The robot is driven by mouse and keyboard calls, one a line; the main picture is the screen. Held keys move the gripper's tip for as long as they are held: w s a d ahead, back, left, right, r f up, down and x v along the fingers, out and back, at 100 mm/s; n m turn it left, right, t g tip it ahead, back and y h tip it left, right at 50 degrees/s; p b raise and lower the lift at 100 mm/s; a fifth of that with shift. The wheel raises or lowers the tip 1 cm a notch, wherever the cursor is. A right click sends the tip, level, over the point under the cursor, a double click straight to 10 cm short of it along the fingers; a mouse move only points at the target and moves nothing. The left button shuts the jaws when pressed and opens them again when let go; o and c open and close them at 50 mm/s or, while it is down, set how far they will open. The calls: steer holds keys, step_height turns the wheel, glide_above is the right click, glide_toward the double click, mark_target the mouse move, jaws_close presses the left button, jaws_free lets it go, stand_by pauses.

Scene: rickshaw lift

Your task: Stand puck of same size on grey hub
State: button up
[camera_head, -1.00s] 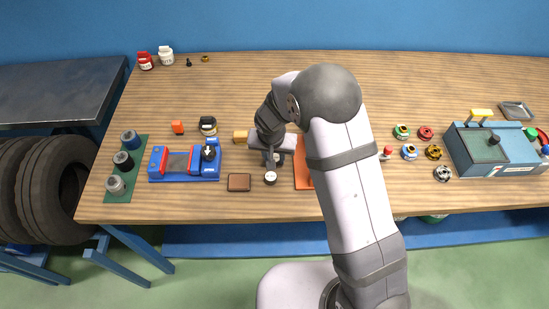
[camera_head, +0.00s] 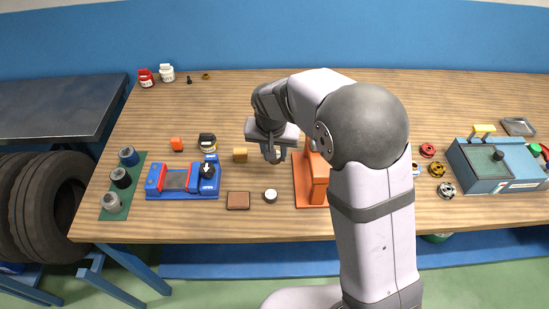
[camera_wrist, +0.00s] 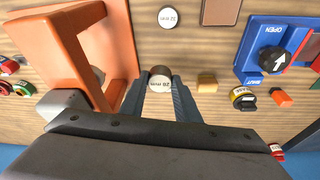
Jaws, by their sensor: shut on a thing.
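My gripper (camera_head: 273,155) is shut on a small round puck (camera_wrist: 160,78) with a pale, lettered side and a brownish part. It holds the puck above the table, left of the orange frame; the lettering is too small to read surely. A second pale puck (camera_head: 270,196) lies on the table in front of my gripper and also shows in the wrist view (camera_wrist: 168,17). The grey hub (camera_head: 111,202) stands at the near end of the green mat (camera_head: 133,186), far left of my gripper. It is not in the wrist view.
A black hub (camera_head: 121,178) and a blue hub (camera_head: 129,156) share the mat. The blue and red fixture (camera_head: 183,181) lies between the mat and my gripper. The orange frame (camera_head: 316,182) stands close right. A brown block (camera_head: 238,200) and tan block (camera_head: 240,155) lie nearby.

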steer(key=w+d+r+m, duration=0.1)
steer(key=w+d+r, duration=0.6)
steer(key=w, duration=0.1)
steer(key=s+d+f+m+p, duration=0.1)
steer(key=s+d+m+p, duration=0.1)
steer(key=d, duration=0.7)
steer(key=s+d+f+m+h+p, duration=0.1)
steer(key=s+d+f+m+p, duration=0.1)
steer(key=s+d+p, duration=0.3)
steer(key=s+d+m, duration=0.1)
steer(key=d, duration=0.3)
steer(key=shift+f+g, duration=0.15)
steer(key=shift+g, duration=0.25)
steer(key=shift+f, duration=0.1)
steer(key=shift+f+b, duration=2.35)
steer(key=shift+f, duration=0.75)
steer(key=shift+f+b, duration=0.4)
steer(key=shift+b, duration=0.2)
